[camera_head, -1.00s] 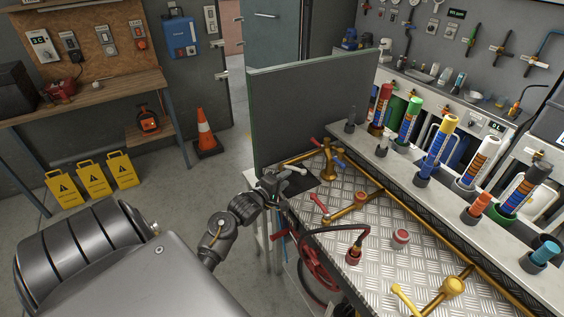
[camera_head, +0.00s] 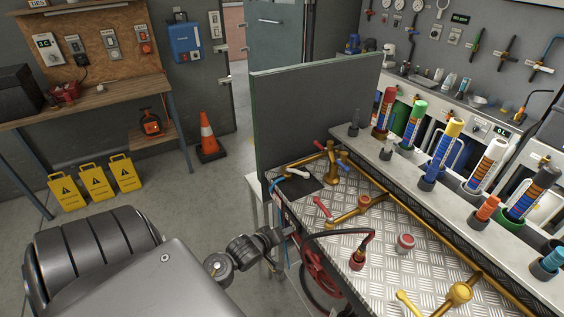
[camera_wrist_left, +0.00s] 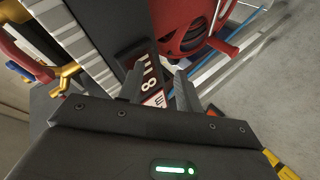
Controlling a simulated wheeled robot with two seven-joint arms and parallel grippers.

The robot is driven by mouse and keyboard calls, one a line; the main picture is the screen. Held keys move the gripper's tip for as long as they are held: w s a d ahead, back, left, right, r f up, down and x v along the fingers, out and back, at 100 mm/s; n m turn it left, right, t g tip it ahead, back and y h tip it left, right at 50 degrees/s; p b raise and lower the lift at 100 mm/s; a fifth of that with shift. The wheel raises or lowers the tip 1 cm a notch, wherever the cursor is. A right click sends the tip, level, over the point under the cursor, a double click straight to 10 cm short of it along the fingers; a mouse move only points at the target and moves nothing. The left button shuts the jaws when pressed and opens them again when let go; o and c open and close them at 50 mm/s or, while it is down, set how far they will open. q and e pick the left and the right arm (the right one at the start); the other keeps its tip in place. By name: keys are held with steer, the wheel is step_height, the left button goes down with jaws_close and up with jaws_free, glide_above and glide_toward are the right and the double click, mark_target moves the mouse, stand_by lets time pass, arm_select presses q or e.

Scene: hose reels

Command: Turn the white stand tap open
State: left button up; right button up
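A white lever handle (camera_head: 293,172), which looks like the white stand tap, sits at the bench's left corner over a dark plate, in front of the grey-green panel. My left gripper (camera_head: 291,232) is below it, at the bench's front edge, apart from the handle. In the left wrist view, the left gripper's two fingers (camera_wrist_left: 160,78) are spread with nothing visible between them. They point at the bench edge by a numbered label (camera_wrist_left: 151,88). I cannot make out the white handle in the wrist view. My right gripper is not in view.
Brass pipes with a red lever (camera_head: 322,207) and a blue lever (camera_head: 342,162) run along the metal bench top (camera_head: 385,235). A red hose reel (camera_head: 318,268) hangs under the front edge. The grey-green panel (camera_head: 315,115) closes off the back. Open floor lies to the left.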

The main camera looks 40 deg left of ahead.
arm_select(q)
step_height(320, 180, down, 11)
steer(key=s+d+m+g, duration=0.1)
steer(key=s+d+m, duration=0.1)
steer(key=shift+s+d+g+h+b, duration=0.3)
steer(key=shift+s+d+g+b, duration=0.05)
steer(key=shift+g+b, duration=0.05)
steer(key=shift+f, duration=0.1)
steer(key=shift+c, duration=0.3)
